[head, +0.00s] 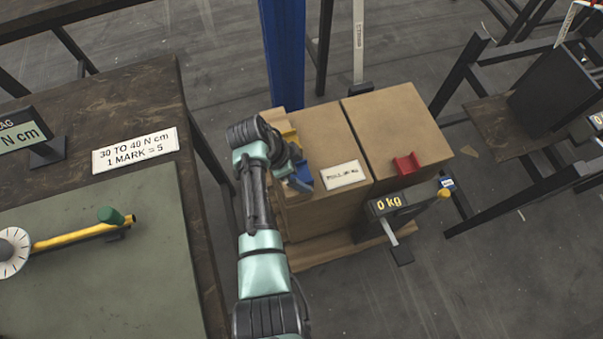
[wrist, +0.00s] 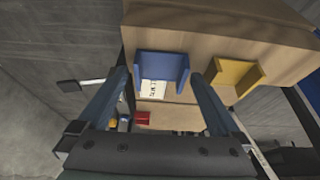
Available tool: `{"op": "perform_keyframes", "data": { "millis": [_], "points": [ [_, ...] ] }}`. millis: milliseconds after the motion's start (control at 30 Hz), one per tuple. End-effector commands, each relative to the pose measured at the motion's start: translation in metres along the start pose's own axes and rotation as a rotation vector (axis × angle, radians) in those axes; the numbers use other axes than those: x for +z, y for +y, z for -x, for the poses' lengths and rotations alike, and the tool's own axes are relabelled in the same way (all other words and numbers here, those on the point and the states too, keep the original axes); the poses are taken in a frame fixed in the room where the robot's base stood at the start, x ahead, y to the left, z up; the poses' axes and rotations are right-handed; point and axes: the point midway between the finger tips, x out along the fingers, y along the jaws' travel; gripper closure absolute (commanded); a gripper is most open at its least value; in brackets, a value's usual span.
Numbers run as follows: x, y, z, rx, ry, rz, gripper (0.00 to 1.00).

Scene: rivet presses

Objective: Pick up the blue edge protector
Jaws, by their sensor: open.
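The blue edge protector (wrist: 161,66) is an angled piece on the edge of a cardboard box (wrist: 215,22). In the wrist view it lies between the two fingers of my gripper (wrist: 160,80), with a visible gap to each side. My gripper is open, and whether it is down at the protector's height is hard to tell. In the head view the blue edge protector (head: 302,180) shows partly, beside my gripper (head: 293,170), which hides some of it.
A yellow edge protector (wrist: 236,76) sits close beside the right finger. A red one (head: 406,163) is on the neighbouring box (head: 385,120). A blue post (head: 284,50) stands behind the boxes.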

Motion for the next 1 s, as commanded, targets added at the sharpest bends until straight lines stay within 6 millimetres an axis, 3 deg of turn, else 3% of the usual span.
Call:
{"op": "perform_keyframes", "data": {
  "millis": [233, 267, 700, 1000],
  "points": [
    [-0.0003, -0.0001, -0.002, 0.0, 0.0, 0.0, 0.0],
    [-0.0002, -0.0001, -0.002, 0.0, 0.0, 0.0, 0.04],
    [-0.0002, -0.0002, -0.0016, -0.001, 0.001, 0.0, 0.8],
    [-0.0033, -0.0008, 0.0055, -0.003, 0.001, -0.001, 0.81]
  ]
}}
